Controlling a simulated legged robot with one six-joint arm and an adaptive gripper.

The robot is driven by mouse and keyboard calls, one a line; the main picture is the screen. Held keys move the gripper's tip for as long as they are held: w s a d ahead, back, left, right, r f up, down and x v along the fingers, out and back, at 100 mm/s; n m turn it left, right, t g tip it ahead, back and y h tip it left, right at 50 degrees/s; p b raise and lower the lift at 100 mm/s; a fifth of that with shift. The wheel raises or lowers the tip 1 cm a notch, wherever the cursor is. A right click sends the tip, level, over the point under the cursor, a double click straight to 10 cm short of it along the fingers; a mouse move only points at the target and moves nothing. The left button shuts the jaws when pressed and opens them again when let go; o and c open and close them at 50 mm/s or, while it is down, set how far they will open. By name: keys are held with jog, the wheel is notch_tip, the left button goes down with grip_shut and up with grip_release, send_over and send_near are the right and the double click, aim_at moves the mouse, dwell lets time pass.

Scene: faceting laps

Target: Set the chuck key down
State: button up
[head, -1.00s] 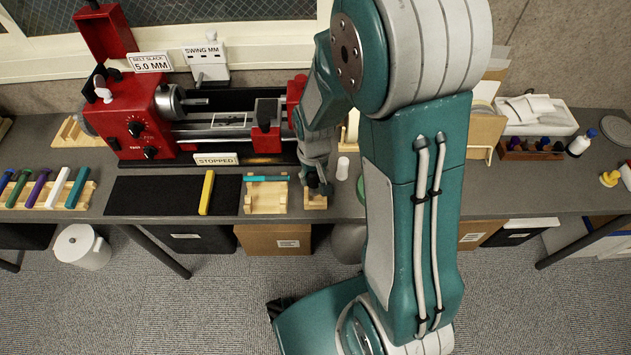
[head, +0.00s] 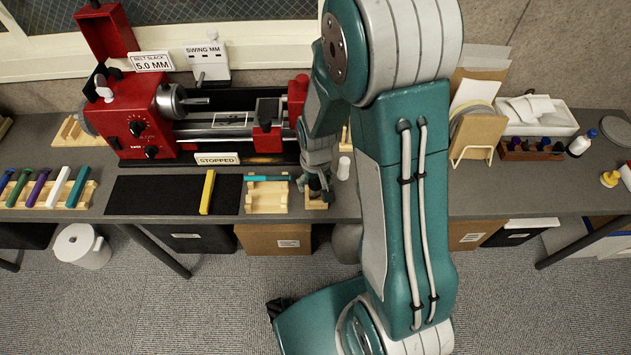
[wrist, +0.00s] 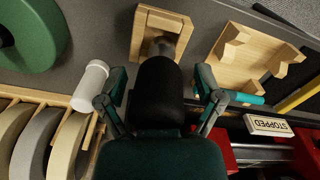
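My gripper (head: 317,188) is low over a small wooden block (head: 315,204) near the front edge of the bench. In the wrist view, the two fingers of my gripper (wrist: 163,84) stand wide apart, open. A dark rounded body lies between them with a gap on each side; I cannot tell whether it is part of my gripper. Past its end, a grey piece, apparently the chuck key (wrist: 161,47), sits at the opening of the wooden block (wrist: 145,18). Most of the key is hidden, and in the head view I cannot make it out.
A wooden cradle (head: 253,202) with a teal-handled tool (head: 268,178) stands just left. A white cylinder (head: 344,167) stands close right. The red lathe (head: 140,120) and its STOPPED sign (head: 217,159) are behind. A black mat (head: 150,195) holds a yellow bar (head: 207,192).

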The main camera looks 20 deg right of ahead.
notch_tip(320, 180, up, 12)
jog(key=shift+d+f, duration=0.1)
dwell(0.4)
jog(key=s+r+t, duration=0.5)
jog(key=s+r, duration=0.9)
jog(key=r, duration=0.2)
jog(key=shift+r+t, duration=0.3)
jog(key=shift+r, duration=0.1)
